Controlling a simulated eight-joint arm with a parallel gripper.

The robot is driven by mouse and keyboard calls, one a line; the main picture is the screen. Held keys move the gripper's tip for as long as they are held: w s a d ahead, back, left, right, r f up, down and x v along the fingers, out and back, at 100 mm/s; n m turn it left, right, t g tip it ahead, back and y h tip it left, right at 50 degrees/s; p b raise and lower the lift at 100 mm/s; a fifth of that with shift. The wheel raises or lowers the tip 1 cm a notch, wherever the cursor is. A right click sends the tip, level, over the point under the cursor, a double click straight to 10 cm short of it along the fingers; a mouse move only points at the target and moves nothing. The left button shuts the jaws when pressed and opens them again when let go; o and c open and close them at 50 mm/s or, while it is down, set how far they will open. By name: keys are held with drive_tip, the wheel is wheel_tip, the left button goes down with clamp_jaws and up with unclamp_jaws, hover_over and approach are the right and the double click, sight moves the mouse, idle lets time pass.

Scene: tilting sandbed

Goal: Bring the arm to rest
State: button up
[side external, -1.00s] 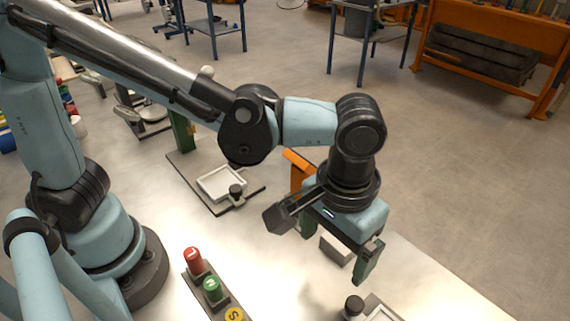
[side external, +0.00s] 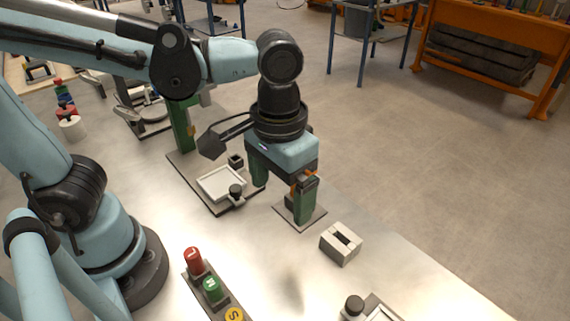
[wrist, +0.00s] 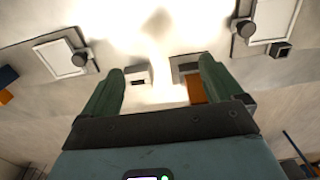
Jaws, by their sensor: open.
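My gripper (side external: 280,196) hangs pointing down over the back part of the pale table (side external: 265,265), with nothing between its jaws. Its two green fingers are spread apart, and they also show apart in the wrist view (wrist: 160,75). A grey slotted block (side external: 341,243) sits on the table to the right of the gripper, apart from it. A dark base plate (side external: 313,219) lies behind and below the right finger. An orange part is mostly hidden behind that finger and shows in the wrist view (wrist: 196,90).
A white tray (side external: 221,184) on a dark plate stands left of the gripper. Red (side external: 193,260), green (side external: 212,289) and yellow (side external: 234,314) buttons line a bar in front. A black knob (side external: 354,306) stands at the bottom right. The table's middle is clear.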

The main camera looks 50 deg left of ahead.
drive_tip(key=s+a, duration=0.2)
drive_tip(key=a, duration=0.8)
drive_tip(key=shift+s, duration=0.3)
